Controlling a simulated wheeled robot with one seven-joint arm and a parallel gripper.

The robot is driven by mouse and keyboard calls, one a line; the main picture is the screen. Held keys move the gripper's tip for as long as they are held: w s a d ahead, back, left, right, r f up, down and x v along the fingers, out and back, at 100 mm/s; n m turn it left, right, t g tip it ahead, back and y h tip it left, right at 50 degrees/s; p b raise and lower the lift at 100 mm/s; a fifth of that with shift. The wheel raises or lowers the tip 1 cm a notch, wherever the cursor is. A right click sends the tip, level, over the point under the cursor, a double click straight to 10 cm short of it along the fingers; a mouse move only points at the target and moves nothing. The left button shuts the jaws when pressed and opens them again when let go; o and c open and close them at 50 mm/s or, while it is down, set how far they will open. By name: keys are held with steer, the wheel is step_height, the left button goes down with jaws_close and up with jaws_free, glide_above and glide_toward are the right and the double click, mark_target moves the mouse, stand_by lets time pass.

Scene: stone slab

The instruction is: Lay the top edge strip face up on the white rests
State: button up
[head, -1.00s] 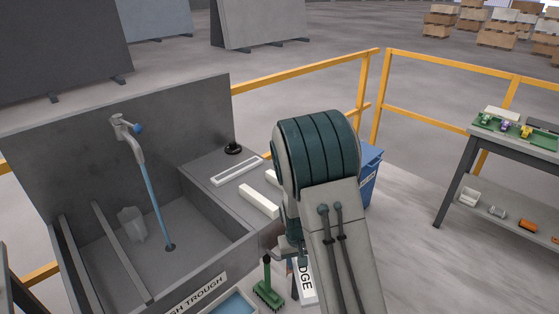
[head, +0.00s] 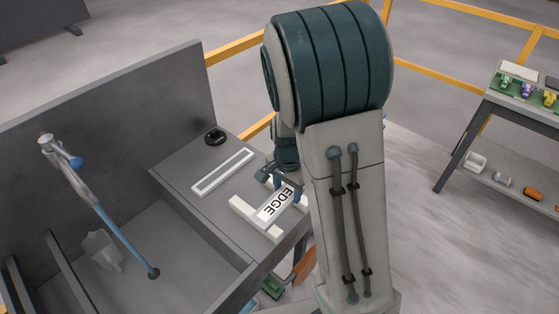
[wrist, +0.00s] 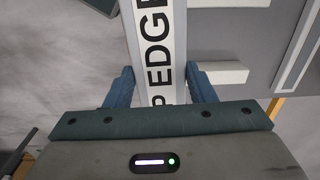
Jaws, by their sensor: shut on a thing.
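The top edge strip (head: 265,214) is a pale bar with grey borders and the black word EDGE, its lettered face up. My gripper (head: 279,183) is shut on the strip near its far end. In the wrist view the strip (wrist: 154,60) runs between my two blue fingers (wrist: 157,88), lettering toward the camera. The white rests show as a near bar (head: 244,214) and a part-hidden farther bar beside my gripper. In the wrist view one rest (wrist: 228,74) sticks out right of the strip. The strip lies over the rests; I cannot tell whether it touches them.
A white rectangular frame (head: 223,171) and a black round object (head: 214,136) lie on the grey ledge behind the rests. The trough with a blue-handled tap (head: 68,160) is at left. A yellow rail (head: 450,80) and a workbench (head: 520,98) stand at right.

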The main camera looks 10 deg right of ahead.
steer(key=shift+w+a+r, duration=0.1)
steer(key=shift+w+r, duration=0.1)
steer(key=shift+w, duration=0.15)
steer(key=shift+s, duration=0.15)
steer(key=shift+f, duration=0.3)
step_height(320, 180, down, 8)
steer(key=b, duration=0.6)
steer(key=shift+b, duration=0.4)
steer(key=o, duration=1.3)
